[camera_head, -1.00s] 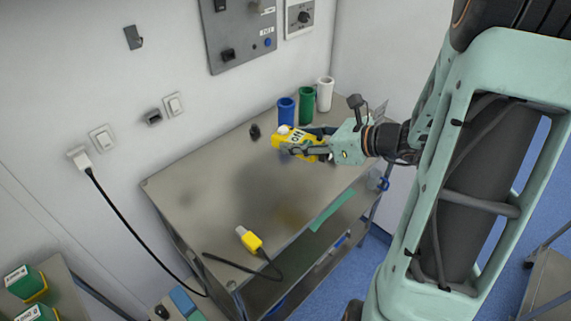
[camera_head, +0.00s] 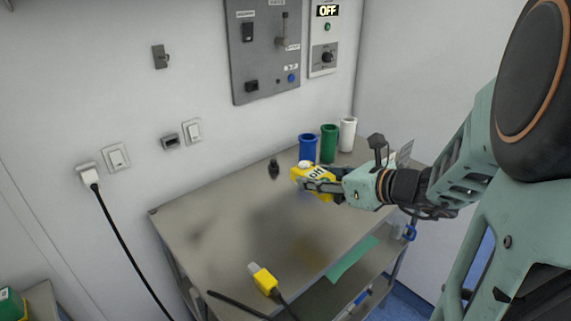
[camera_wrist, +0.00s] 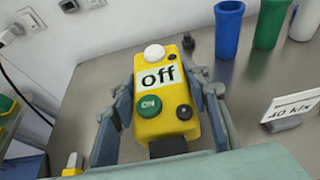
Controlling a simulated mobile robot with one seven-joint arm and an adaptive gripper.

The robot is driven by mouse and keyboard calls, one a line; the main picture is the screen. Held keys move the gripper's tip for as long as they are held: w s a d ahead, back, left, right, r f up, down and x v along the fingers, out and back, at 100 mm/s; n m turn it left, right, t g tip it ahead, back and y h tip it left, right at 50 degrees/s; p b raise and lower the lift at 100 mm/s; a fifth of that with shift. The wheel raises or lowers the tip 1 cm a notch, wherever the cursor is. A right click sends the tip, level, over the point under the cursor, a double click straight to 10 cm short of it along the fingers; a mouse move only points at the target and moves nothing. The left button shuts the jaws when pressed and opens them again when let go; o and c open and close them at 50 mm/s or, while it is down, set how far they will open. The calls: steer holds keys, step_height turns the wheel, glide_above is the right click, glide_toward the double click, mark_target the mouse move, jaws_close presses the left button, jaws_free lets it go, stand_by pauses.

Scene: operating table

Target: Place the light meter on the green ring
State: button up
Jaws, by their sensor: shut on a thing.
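The light meter is a yellow box with a white dome, an "off" label, and green and black knobs. It shows in the head view (camera_head: 301,175) and large in the wrist view (camera_wrist: 158,128). My gripper (camera_head: 316,186) is shut on it, with one finger along each side, also in the wrist view (camera_wrist: 163,100). The meter is over the back right part of the metal table (camera_head: 235,240); I cannot tell its height above the top. I cannot make out a green ring; a green cylinder (camera_head: 328,143) stands behind the meter.
A blue cylinder (camera_head: 307,149) and a white one (camera_head: 347,134) flank the green one. A small dark object (camera_head: 273,168) stands left of the meter. A card reading "40 k/x" (camera_wrist: 292,105) stands at right. A yellow plug (camera_head: 264,280) lies at the front. The table's middle is clear.

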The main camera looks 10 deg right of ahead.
steer(key=w+f, duration=0.3)
steer(key=w, duration=0.3)
steer(key=b, duration=0.2)
glide_above(306, 198)
steer(key=f, duration=0.4)
steer(key=shift+s+f, duration=0.15)
steer(key=shift+s, duration=0.15)
steer(key=shift+w+f, duration=0.25)
steer(key=shift+f, duration=0.05)
steer(key=shift+w+f+b, duration=0.15)
steer(key=shift+f+b, duration=0.25)
steer(key=shift+f, duration=1.2)
steer(key=shift+f, duration=0.15)
steer(key=o, duration=1.4)
steer(key=shift+o, duration=0.2)
